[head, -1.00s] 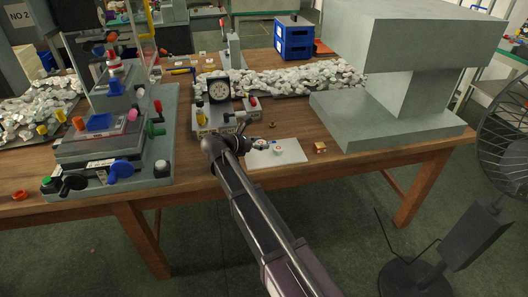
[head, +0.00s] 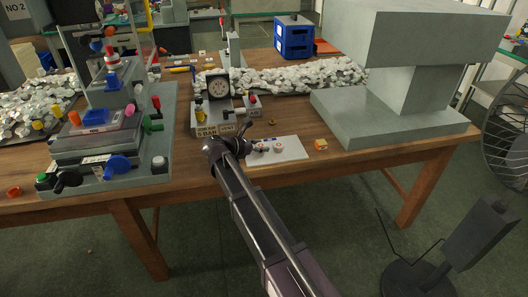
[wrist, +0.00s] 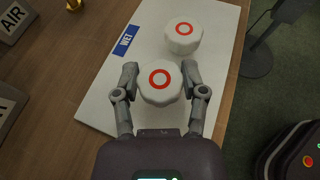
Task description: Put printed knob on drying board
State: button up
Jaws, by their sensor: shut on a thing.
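A white board with a blue WET label (wrist: 126,40) lies flat near the table's front edge; the board (wrist: 98,108) fills the middle of the wrist view and also shows in the head view (head: 296,155). My gripper (wrist: 166,84) is shut on a white knob with a red ring (wrist: 160,84), one finger on each side. The held knob is over the board, low; I cannot tell whether it touches. A second white knob with a red ring (wrist: 184,36) stands on the board just beyond it and slightly right, apart from it; it also shows in the head view (head: 278,148).
A gauge unit (head: 219,88) with an AIR sign (wrist: 14,20) stands behind and left of the board. The pad printer (head: 110,140) is at the left. A large grey machine (head: 395,120) is at the right.

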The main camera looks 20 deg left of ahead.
jog(key=shift+f, duration=0.4)
jog(key=o, duration=0.9)
jog(key=shift+r, duration=0.2)
jog(key=shift+r, duration=0.1)
jog(key=p+v, duration=0.4)
jog(key=v, duration=0.6)
jog(key=shift+s+a+r, duration=0.15)
jog(key=shift+s+r, duration=0.05)
jog(key=shift+s+a+r, duration=0.15)
jog(key=shift+s+a, duration=0.2)
jog(key=shift+s, duration=0.2)
jog(key=shift+d, duration=0.1)
